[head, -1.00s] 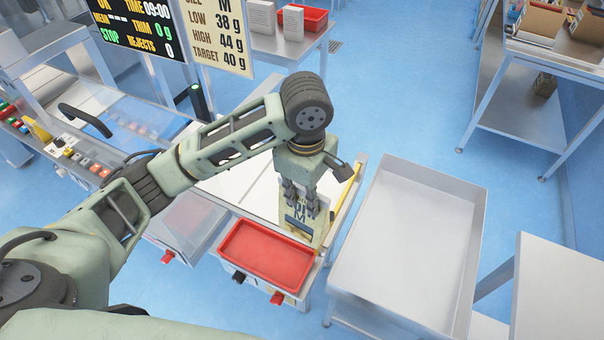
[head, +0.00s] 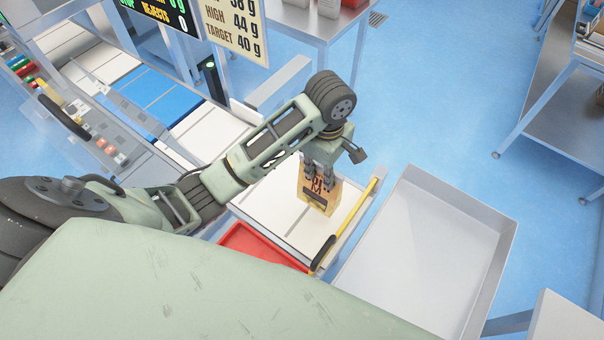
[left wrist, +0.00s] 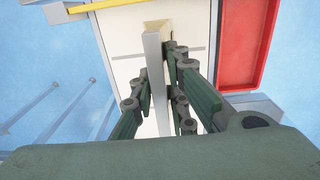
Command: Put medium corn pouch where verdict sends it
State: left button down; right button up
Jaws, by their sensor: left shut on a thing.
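The corn pouch (head: 318,196) is tan with a dark band and dark lettering, including an M. It hangs upright from my left gripper (head: 321,178), which is shut on its top edge. It is over the white surface at the end of the belt (head: 291,222); I cannot tell whether it touches. In the left wrist view the pouch (left wrist: 154,75) shows edge-on between the fingers of my left gripper (left wrist: 162,98). A sign (head: 232,22) shows HIGH 44 g and TARGET 40 g; its upper part is cut off. My right gripper is not in view.
A red tray (head: 262,244) lies at the near side of the belt end, partly hidden by my body. A yellow bar (head: 355,211) runs along the right edge. A large empty grey tray (head: 420,245) stands to the right. A dark post (head: 212,80) with a green light stands behind my arm.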

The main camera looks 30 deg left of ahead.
aim_at(301, 164)
pick_arm(q)
jog(key=a+f, duration=0.1)
jog(key=a, duration=0.1)
jog(key=w+a+f, duration=0.1)
jog(key=a, duration=0.1)
jog(key=w+a+f+b, duration=0.1)
jog(key=a+f, duration=0.1)
jog(key=shift+a, duration=0.25)
jog(key=shift+w+a+f, duration=0.15)
jog(key=shift+a+f, duration=0.05)
jog(key=shift+a, duration=0.1)
jog(key=shift+f, duration=0.25)
notch_tip(301, 164, down, 3)
jog(key=shift+f+p, duration=0.1)
jog(key=shift+p, duration=0.55)
jog(key=shift+f, duration=0.25)
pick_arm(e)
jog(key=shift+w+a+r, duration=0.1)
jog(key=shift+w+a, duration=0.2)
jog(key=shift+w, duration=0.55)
pick_arm(q)
jog(key=shift+f, duration=0.15)
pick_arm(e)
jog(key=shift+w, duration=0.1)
pick_arm(q)
jog(key=c, duration=1.7)
grip_release()
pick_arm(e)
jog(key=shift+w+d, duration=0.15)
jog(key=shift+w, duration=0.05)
